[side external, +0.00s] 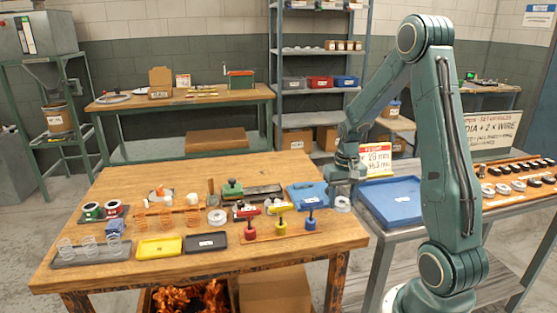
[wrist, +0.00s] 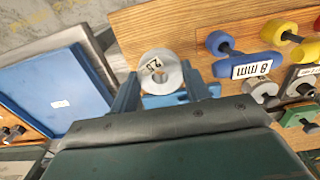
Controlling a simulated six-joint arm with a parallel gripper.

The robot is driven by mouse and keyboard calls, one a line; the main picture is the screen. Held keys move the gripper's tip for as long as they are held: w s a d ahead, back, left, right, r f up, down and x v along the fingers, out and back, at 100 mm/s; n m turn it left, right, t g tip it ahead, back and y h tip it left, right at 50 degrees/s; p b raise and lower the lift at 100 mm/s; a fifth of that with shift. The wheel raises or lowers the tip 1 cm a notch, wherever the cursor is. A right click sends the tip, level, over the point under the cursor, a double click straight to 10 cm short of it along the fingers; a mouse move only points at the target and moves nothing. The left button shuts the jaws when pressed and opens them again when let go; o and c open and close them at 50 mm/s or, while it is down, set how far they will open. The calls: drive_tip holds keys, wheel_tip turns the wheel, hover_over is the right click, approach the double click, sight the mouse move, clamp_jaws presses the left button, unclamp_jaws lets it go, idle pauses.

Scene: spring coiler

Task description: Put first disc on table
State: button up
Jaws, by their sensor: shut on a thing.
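The disc (wrist: 160,66) is a pale grey ring with a central hole and a partly readable black-on-cream label. It sits between the two blue fingers of my gripper (wrist: 162,84), which is shut on it. In the side view the disc (side external: 343,204) shows just below my gripper (side external: 345,186), by the right edge of the wooden table (side external: 130,200). I cannot tell whether the disc touches the tabletop.
A blue tray (side external: 392,204) stands on the side bench at right, beside a rack of several discs (side external: 500,188). A blue-handled tool labelled 8 MM (wrist: 245,66) lies near the gripper. Red and yellow tools and small trays crowd the table's front.

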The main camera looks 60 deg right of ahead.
sight(339, 224)
drive_tip(key=shift+f, duration=0.7)
drive_tip(key=shift+f, duration=0.1)
drive_tip(key=shift+f, duration=2)
drive_tip(key=shift+f, duration=0.2)
drive_tip(key=o, duration=1.2)
drive_tip(key=shift+o, duration=0.2)
drive_tip(key=shift+r, duration=0.1)
wheel_tip(339, 224, up, 12)
drive_tip(key=shift+r, duration=0.15)
